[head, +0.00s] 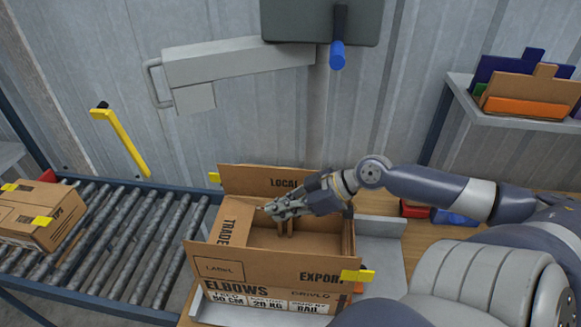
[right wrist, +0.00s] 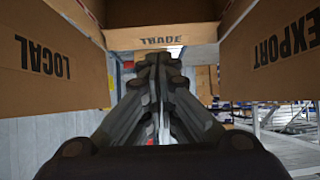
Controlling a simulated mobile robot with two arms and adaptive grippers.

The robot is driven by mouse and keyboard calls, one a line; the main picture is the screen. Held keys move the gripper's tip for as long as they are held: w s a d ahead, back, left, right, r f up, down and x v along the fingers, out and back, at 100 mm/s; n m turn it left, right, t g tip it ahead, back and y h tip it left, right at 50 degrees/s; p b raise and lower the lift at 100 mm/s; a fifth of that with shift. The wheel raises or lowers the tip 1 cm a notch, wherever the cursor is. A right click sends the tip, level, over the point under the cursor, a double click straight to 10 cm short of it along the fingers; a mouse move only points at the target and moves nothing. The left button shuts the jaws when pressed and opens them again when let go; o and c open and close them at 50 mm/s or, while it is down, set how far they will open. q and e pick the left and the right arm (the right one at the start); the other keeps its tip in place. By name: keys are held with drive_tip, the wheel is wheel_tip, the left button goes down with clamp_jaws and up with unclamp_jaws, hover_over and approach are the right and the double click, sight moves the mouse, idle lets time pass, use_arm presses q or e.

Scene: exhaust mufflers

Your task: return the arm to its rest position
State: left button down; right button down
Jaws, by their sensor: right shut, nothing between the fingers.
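My right arm (head: 430,188) reaches in from the right in the head view. My right gripper (head: 270,210) is shut and empty, pointing left over the open cardboard box (head: 225,268). In the right wrist view the closed fingers (right wrist: 158,65) are framed by the box's flaps, marked LOCAL (right wrist: 45,60), TRADE (right wrist: 160,38) and EXPORT (right wrist: 285,45). The box is marked ELBOWS on its front. Part of its inside is hidden by the gripper; small brown pieces show under the fingers. My left gripper is not in view.
A roller conveyor (head: 125,235) runs to the left, with a closed carton (head: 40,215) on it. A grey arm with a dark panel (head: 325,20) is above the box. A shelf (head: 465,90) with coloured boards stands at the right. Red and blue items (head: 450,217) lie on the wooden table.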

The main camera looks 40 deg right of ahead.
drive_tip(key=shift+s+d+r, duration=0.3)
drive_tip(key=shift+s+d, duration=0.5)
drive_tip(key=shift+s, duration=0.1)
drive_tip(key=shift+r, duration=0.1)
